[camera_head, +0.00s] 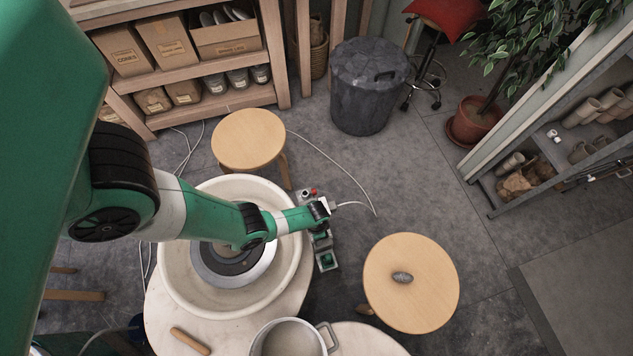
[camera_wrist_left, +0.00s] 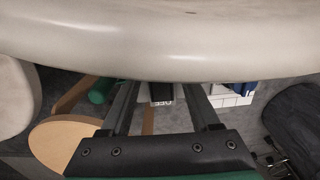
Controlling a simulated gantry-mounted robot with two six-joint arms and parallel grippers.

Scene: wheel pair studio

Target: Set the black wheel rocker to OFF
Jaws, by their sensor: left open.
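My left gripper (camera_head: 321,212) is over the narrow control panel (camera_head: 327,262) at the right edge of the potter's wheel basin in the head view. In the left wrist view the left gripper (camera_wrist_left: 162,95) is open, its two dark fingers apart. A red button (camera_head: 313,191) shows at the panel's far end. My right gripper is not in view.
The cream basin (camera_head: 172,275) of the wheel lies under my left arm; its rim (camera_wrist_left: 150,45) crosses the top of the wrist view. Wooden stools (camera_head: 248,138) and (camera_head: 425,300) stand nearby. A metal pot (camera_head: 287,340) is at the front. A white cable (camera_head: 350,180) runs behind.

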